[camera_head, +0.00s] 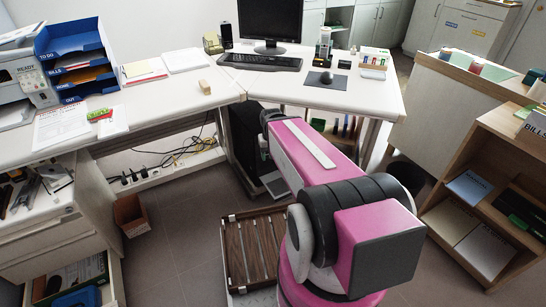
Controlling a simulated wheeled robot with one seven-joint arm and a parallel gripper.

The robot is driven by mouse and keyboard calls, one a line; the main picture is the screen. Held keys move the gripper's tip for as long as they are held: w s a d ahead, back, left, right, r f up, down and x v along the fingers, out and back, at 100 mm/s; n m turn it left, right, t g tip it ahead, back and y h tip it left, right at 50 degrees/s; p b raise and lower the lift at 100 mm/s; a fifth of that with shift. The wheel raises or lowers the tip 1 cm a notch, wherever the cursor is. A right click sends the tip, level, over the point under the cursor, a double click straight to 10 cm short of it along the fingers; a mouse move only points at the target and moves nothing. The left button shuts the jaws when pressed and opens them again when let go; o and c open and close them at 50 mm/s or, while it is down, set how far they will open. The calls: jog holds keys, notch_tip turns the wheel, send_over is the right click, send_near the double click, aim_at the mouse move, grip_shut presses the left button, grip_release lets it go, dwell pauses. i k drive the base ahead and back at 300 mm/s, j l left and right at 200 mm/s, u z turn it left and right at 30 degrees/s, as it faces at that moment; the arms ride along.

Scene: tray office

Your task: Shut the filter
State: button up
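I cannot make out for sure which thing is the filter. A dark computer tower (243,138) stands under the desk, partly hidden behind my pink arm. A flat dark piece with a pale edge (274,184) shows low beside the tower, next to my arm. I cannot tell whether it is part of the tower or whether it is open or shut. My arm reaches forward from the bottom of the view toward the tower. My gripper cannot be made out, as the arm's links hide the area beyond them.
The white desk (150,110) runs across the left and back, with a monitor (270,22) and keyboard (260,62). A wooden slatted tray (255,250) is low in front. Cables (185,155) run along the wall. A wooden shelf (485,185) stands right. The left floor is partly clear.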

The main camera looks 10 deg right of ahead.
aim_at(274, 182)
jog(key=z, duration=0.3)
jog(key=k+j+u, duration=0.15)
jog(key=k+j, duration=0.6)
jog(key=k, duration=0.1)
